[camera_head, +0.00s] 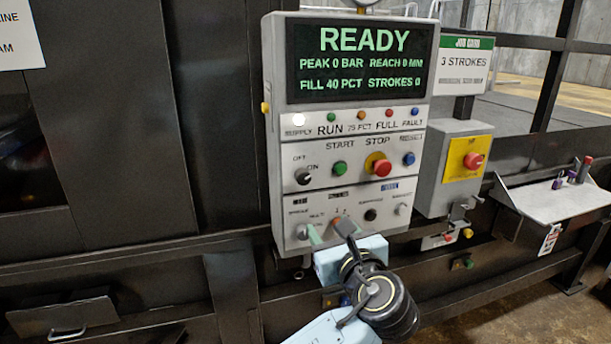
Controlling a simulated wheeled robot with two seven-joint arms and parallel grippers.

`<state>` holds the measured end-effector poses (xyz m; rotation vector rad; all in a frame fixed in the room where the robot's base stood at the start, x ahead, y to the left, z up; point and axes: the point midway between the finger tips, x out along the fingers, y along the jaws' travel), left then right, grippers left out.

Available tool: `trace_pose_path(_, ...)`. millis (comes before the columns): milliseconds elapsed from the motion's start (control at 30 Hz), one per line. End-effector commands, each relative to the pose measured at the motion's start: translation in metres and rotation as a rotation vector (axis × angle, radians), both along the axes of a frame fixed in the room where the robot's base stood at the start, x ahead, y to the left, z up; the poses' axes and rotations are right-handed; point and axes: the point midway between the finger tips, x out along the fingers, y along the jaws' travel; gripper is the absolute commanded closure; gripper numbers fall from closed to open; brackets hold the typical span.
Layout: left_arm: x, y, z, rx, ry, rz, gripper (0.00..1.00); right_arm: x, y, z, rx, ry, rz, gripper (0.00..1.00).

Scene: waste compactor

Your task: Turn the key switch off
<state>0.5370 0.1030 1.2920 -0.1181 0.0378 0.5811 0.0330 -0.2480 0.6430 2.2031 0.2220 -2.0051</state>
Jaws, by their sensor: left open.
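The grey control panel (281,152) stands upright in the middle of the view. A black rotary knob (303,176) sits at its left, with OFF and ON printed around it. The bottom row holds a silver switch (302,231) at the left, a black knob (370,214) and a small pale switch (401,209) at the right. I cannot tell for sure which one is the key switch. My left gripper (331,232) is open in front of the bottom row's left half. Its fingers partly hide that area; contact cannot be told. My right gripper is not in view.
The display (361,62) reads READY. A green button (340,168), a red STOP button (382,168) and a blue button (408,159) sit above the gripper. A grey box with a red knob (473,161) is at the right, before a pale shelf (560,203).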

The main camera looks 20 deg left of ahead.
Motion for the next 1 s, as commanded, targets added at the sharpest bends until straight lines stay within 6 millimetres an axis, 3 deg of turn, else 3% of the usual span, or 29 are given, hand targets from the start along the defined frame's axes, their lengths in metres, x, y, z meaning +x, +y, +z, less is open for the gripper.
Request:
trace_pose_path(33, -0.006, -0.001, 0.025, 0.028, -0.018, 0.013, 0.48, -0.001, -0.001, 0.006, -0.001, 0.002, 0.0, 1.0)
trace_pose_path(67, -0.009, -0.001, 0.034, 0.046, -0.024, 0.021, 0.48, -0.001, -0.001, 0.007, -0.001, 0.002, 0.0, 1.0)
trace_pose_path(200, -0.013, 0.002, 0.051, 0.083, -0.032, 0.041, 0.48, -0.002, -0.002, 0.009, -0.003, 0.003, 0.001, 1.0)
trace_pose_path(367, 0.004, 0.015, 0.051, 0.085, -0.03, 0.046, 0.48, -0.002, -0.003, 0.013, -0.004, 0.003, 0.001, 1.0)
trace_pose_path(700, 0.063, 0.057, 0.051, 0.085, -0.028, 0.043, 0.48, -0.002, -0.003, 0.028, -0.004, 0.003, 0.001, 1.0)
trace_pose_path(1000, 0.09, 0.076, 0.05, 0.081, -0.029, 0.041, 0.48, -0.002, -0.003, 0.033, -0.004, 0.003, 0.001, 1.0)
